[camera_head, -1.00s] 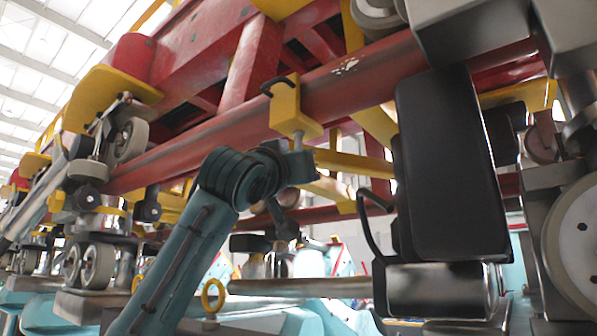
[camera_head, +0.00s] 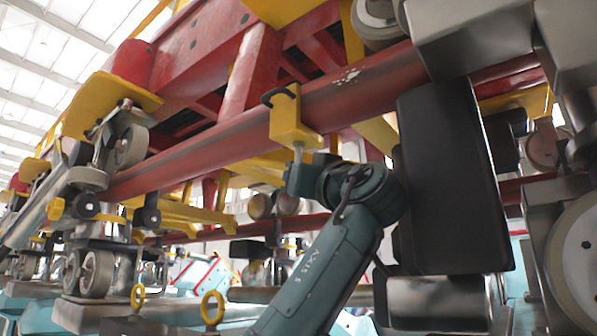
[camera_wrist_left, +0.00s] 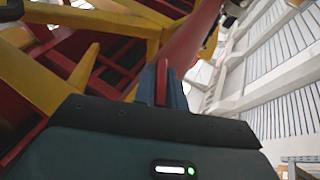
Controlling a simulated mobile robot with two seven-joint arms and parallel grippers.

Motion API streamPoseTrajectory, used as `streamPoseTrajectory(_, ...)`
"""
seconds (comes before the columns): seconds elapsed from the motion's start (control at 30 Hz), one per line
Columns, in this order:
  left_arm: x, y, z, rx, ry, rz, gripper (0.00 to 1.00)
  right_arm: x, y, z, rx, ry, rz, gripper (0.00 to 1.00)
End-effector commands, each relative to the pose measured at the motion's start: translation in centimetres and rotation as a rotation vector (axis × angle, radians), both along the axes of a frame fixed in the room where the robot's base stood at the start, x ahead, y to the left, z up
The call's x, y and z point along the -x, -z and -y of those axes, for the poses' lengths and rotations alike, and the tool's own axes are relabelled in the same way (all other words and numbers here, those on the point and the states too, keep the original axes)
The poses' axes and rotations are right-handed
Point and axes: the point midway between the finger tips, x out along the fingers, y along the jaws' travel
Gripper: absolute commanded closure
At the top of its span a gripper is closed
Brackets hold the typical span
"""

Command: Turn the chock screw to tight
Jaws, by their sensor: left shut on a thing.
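The yellow chock (camera_head: 288,122) hangs clamped around the red rail tube, with a dark loop at its top. The grey chock screw (camera_head: 298,152) sticks down from its underside. My left gripper (camera_head: 300,176) is directly below the chock at the screw's lower end, its arm coming up from the bottom middle. In the left wrist view the two fingers (camera_wrist_left: 162,84) are shut on a narrow red piece (camera_wrist_left: 161,82), seemingly the screw's handle. The screw's lower end is largely hidden by the gripper and wrist. My right gripper is in no view.
The red rail (camera_head: 200,155) runs across above my arm. A large black pad (camera_head: 450,180) stands close to the right of my wrist. Wheel assemblies (camera_head: 100,270) stand at left and a large wheel (camera_head: 580,250) at far right. Two yellow rings (camera_head: 212,307) are low at left.

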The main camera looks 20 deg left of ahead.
Motion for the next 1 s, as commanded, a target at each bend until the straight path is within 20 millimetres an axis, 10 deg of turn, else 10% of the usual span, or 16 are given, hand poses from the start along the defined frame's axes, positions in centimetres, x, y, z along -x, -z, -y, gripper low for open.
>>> streamPoseTrajectory(1.0, -0.02, -0.29, 0.18, -0.006, -0.404, 0.002, 1.0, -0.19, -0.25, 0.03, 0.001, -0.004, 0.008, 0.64)
